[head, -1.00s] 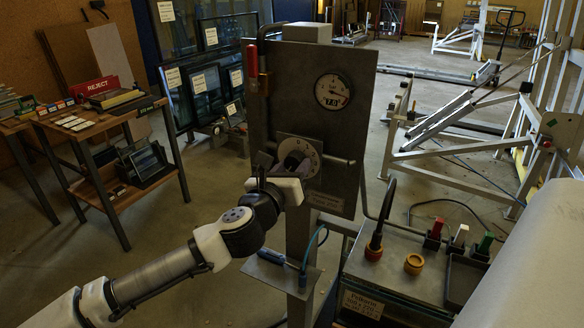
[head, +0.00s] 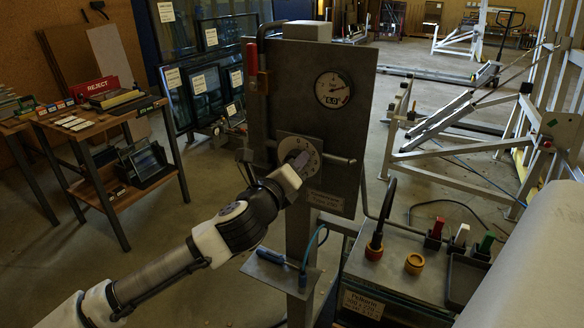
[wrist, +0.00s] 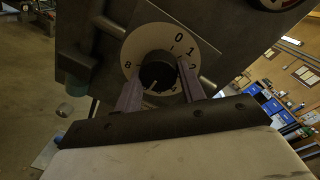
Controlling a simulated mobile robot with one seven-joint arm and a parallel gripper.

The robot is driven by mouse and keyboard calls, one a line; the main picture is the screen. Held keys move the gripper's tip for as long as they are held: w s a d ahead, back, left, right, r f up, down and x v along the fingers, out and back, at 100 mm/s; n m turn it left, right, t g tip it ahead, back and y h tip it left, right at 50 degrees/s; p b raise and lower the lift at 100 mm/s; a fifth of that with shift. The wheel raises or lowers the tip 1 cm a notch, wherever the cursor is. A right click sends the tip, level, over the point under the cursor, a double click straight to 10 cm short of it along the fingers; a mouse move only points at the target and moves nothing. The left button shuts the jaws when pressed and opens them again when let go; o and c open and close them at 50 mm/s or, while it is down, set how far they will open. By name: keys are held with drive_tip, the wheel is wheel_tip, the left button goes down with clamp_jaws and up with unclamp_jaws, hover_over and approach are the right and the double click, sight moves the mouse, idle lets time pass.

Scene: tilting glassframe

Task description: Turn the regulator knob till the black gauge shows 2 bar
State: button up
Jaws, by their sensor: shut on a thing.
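The regulator knob (wrist: 157,74) is dark and round, in the middle of a pale dial plate (wrist: 133,50) with numbers, among them 0, 1, 2 and 8. A short white mark on the knob points down in the wrist view. My gripper (wrist: 160,88) is shut on the knob, one finger on each side. In the head view my gripper (head: 294,168) covers part of the dial plate (head: 312,150). The gauge (head: 332,90) has a dark rim and white face, above the knob on the grey panel (head: 300,115). Its figure looks like 5.0, though small and blurred.
A red-handled valve (head: 252,60) and pipe run down the panel's left edge. A small shelf (head: 270,272) with a blue-handled tool sits below. A grey cabinet (head: 400,275) with hose and coloured switches stands at lower right.

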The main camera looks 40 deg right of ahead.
drive_tip(key=n, duration=0.7)
drive_tip(key=n+g, duration=0.1)
drive_tip(key=n, duration=0.7)
drive_tip(key=n+g, duration=0.1)
drive_tip(key=n, duration=0.6)
drive_tip(key=shift+w+a+r+n+h+b, duration=0.1)
drive_tip(key=shift+w+r+n+h+b, duration=0.2)
drive_tip(key=shift+h, duration=0.1)
idle(0.4)
drive_tip(key=o, duration=1)
